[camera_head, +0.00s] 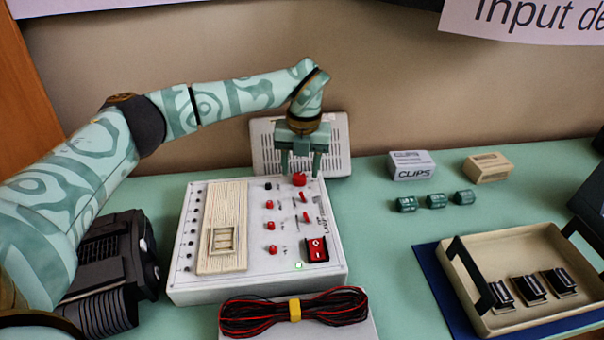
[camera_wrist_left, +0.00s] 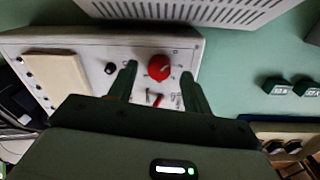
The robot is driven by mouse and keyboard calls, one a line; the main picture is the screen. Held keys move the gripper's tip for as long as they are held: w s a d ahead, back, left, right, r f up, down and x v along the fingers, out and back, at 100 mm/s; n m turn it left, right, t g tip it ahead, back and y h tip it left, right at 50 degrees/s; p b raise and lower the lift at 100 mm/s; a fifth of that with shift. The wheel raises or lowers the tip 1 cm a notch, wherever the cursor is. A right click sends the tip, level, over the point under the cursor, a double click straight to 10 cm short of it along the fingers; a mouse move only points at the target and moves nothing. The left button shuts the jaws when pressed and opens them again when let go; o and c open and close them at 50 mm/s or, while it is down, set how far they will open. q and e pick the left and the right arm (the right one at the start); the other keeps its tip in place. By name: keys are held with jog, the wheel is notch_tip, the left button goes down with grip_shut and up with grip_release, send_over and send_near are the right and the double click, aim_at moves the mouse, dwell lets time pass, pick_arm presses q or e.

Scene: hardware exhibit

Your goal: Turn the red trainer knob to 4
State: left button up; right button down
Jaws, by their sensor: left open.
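The white trainer panel (camera_head: 255,284) lies on the green table. Its red knob (camera_head: 299,179) is near the panel's far right corner; in the left wrist view the round red knob (camera_wrist_left: 159,68) carries a pale pointer line. My left gripper (camera_head: 300,174) is open and points down at the knob. In the left wrist view the two fingers of the left gripper (camera_wrist_left: 158,80) stand on either side of the knob, apart from it. The numbers around the knob are too small to read. My right gripper is not in view.
A grey vented box (camera_head: 335,140) stands behind the panel. A red-black wire bundle (camera_head: 260,314) lies in front. A black device (camera_head: 105,270) stands left.

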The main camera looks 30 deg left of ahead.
pick_arm(q)
jog(key=shift+f, duration=0.8)
jog(key=c, duration=1)
jog(key=shift+r, duration=0.1)
